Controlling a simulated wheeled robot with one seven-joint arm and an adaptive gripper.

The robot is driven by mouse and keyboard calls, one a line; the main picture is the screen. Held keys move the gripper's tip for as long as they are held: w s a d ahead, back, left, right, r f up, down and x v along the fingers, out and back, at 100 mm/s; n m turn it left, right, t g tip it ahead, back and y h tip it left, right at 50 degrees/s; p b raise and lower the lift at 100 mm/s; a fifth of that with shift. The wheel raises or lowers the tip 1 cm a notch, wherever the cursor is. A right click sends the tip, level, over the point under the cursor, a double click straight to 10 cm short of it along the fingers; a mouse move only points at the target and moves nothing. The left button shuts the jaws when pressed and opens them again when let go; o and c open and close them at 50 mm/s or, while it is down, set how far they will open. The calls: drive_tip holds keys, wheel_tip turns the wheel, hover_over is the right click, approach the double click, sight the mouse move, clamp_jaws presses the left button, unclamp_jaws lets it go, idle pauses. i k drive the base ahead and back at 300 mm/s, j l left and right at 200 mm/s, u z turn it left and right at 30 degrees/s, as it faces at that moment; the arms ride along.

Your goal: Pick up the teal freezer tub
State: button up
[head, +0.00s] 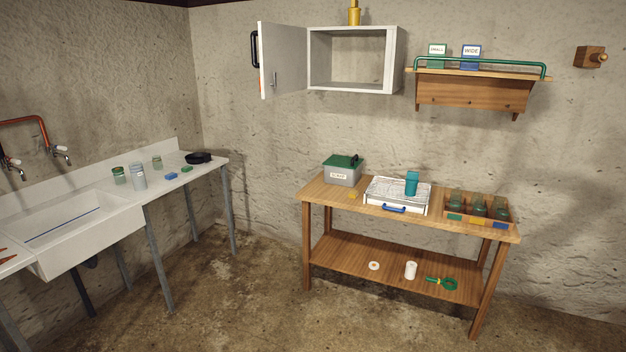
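My gripper and arm are not in the head view.
A grey box with a green lid (342,175) stands left of the white unit. A wooden crate of jars (478,222) stands right of it. A wall cabinet (352,62) hangs above, its door (282,62) open. The floor (235,300) before the table is clear.

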sight(412, 180)
drive_tip(key=i+z, duration=0.15)
drive_tip(key=i, duration=0.3)
drive_tip(key=i+j+z, duration=0.2)
drive_tip(key=i, duration=0.2)
drive_tip(key=i+j+z, duration=0.15)
drive_tip(key=i, duration=0.25)
drive_tip(key=i+j+z, duration=0.15)
drive_tip(key=i, duration=0.3)
drive_tip(key=i+j+z, duration=0.25)
drive_tip(key=z, duration=0.2)
drive_tip(key=i+j+z, duration=0.6)
drive_tip(key=j+z, duration=0.3)
drive_tip(key=i+j+z, duration=0.15)
drive_tip(key=j+z, duration=0.3)
drive_tip(key=i+j+z, duration=0.2)
drive_tip(key=j, duration=0.15)
drive_tip(key=k, duration=0.1)
